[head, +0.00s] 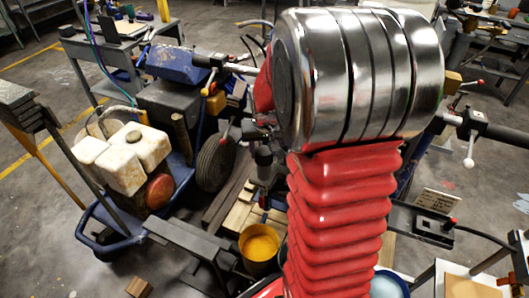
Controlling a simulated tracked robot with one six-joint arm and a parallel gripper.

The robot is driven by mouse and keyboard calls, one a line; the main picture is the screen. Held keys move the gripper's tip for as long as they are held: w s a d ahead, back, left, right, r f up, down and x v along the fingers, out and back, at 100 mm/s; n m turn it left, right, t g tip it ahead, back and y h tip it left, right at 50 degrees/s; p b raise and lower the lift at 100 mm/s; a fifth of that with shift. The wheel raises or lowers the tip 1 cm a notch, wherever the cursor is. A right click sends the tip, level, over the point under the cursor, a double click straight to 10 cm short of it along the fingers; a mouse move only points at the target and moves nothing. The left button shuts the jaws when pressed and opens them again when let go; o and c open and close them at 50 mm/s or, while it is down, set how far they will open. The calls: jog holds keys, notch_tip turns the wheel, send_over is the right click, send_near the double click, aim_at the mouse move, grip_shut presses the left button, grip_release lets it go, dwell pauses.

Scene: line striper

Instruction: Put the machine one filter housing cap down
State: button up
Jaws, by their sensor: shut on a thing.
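My arm, with red bellows and a chrome wrist joint, fills the middle and right of the head view. My gripper is hidden behind it, so neither its fingers nor anything between them shows. I cannot make out the filter housing cap. A blue-framed line striper (180,163) stands beyond my arm on the left, with handlebar parts showing on both sides of the wrist. A small grey cylindrical part (265,158) shows just left of the bellows. I cannot tell whether it is a filter housing.
White tanks (122,158) sit at the striper's left. A bucket of yellow paint (259,245) stands left of the bellows, beside wooden blocks (243,212). A grey workbench (118,40) is at the back left. Open concrete floor (45,225) lies at the left.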

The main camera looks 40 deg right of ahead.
aim_at(264, 152)
jog(key=shift+r, duration=0.15)
notch_tip(264, 152, up, 18)
dwell(0.4)
jog(key=shift+f, duration=0.2)
dwell(0.3)
